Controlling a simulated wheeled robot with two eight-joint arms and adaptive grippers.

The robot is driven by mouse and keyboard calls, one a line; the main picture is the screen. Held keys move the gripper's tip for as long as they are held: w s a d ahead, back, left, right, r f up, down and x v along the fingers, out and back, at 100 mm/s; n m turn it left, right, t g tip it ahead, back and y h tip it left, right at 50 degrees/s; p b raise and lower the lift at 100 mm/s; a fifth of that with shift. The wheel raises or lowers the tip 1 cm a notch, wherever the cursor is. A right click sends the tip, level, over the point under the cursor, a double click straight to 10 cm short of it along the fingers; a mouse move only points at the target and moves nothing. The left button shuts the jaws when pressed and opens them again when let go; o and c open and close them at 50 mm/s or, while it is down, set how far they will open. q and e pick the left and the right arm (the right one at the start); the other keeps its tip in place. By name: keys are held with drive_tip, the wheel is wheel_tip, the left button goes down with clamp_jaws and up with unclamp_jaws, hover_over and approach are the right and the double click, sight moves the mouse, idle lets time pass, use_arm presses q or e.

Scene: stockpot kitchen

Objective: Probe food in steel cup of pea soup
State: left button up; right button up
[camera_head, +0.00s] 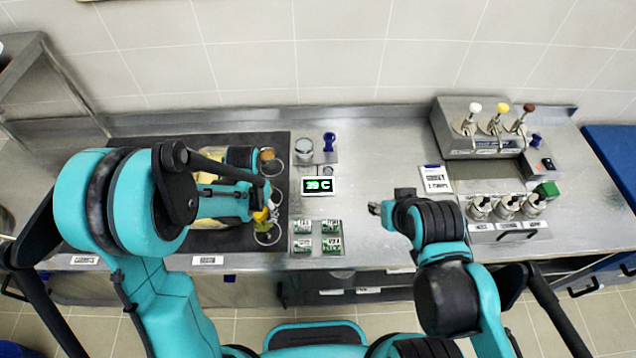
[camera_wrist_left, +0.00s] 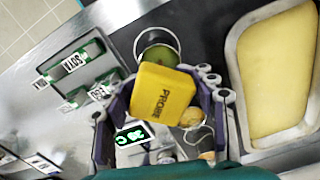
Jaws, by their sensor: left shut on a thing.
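My left gripper (camera_head: 266,214) is shut on the yellow probe (camera_wrist_left: 166,92), a block marked PROBE that fills the space between the fingers in the left wrist view. The steel cup of pea soup (camera_wrist_left: 160,48), green inside, lies just beyond the probe, and the probe's body covers part of its rim. In the head view the cup (camera_head: 267,238) is right below the left gripper. Whether the probe's tip touches the soup is hidden. My right gripper (camera_head: 375,208) hovers over the bare counter; its fingers are too small to read. The display (camera_head: 318,186) reads 39 C.
A yellow-filled tray (camera_wrist_left: 236,80) stands beside the gripper on the dark mat. Other cups stand farther back on the mat. A pump dispenser (camera_head: 480,142) stands at the right. The middle counter is mostly clear.

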use_arm(q)
drive_tip(key=shift+r+p, duration=2.25)
drive_tip(key=shift+r, duration=1.2)
